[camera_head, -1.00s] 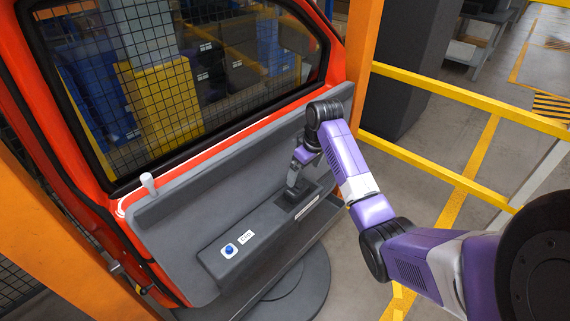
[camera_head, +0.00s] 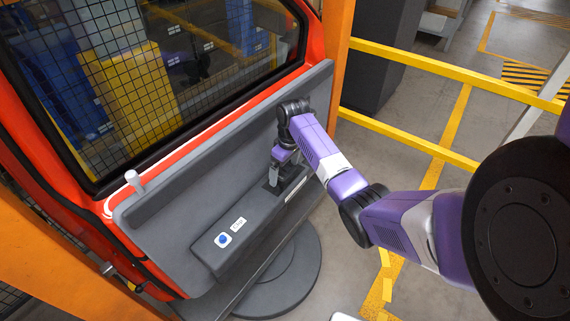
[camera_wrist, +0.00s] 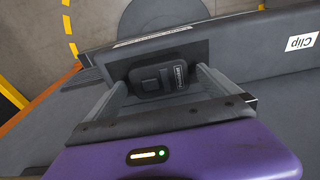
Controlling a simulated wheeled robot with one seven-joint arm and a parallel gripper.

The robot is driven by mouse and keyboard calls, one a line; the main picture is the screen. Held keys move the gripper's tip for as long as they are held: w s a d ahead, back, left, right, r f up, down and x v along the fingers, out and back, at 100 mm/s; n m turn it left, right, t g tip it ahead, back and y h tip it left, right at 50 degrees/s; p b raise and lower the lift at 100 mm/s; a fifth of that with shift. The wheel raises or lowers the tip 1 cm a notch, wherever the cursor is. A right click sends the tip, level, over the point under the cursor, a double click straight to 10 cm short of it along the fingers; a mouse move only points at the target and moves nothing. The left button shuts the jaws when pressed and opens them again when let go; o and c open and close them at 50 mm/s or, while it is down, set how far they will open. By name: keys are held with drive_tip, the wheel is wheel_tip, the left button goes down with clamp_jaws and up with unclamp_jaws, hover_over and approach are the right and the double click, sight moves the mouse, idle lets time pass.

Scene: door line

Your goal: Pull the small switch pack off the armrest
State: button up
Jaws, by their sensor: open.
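The small switch pack (camera_wrist: 158,82) is a dark block with raised buttons and a small label, seated in a dark recess on the armrest (camera_head: 262,222). The armrest is a long grey ledge on the inside of a red door. My gripper (camera_head: 271,182) points down at the recess near the armrest's far end. In the wrist view my gripper (camera_wrist: 162,80) is open, one finger on each side of the pack. I cannot tell whether either finger touches it. In the head view the pack is hidden by my gripper.
A blue button (camera_head: 223,239) and a "Clip" label (camera_wrist: 301,42) are on the armrest. A white knob (camera_head: 133,180) stands on the door panel's upper edge. An orange post (camera_head: 333,75) and yellow rails (camera_head: 440,70) stand to the right. A round dark base (camera_head: 285,280) is below.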

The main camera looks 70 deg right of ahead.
sight(284, 171)
drive_tip(key=shift+c, duration=0.2)
drive_tip(key=c, duration=2.1)
drive_tip(key=shift+r+p, duration=0.55)
drive_tip(key=shift+r, duration=0.05)
drive_tip(key=shift+r+p, duration=2.85)
drive_tip(key=shift+p, duration=0.15)
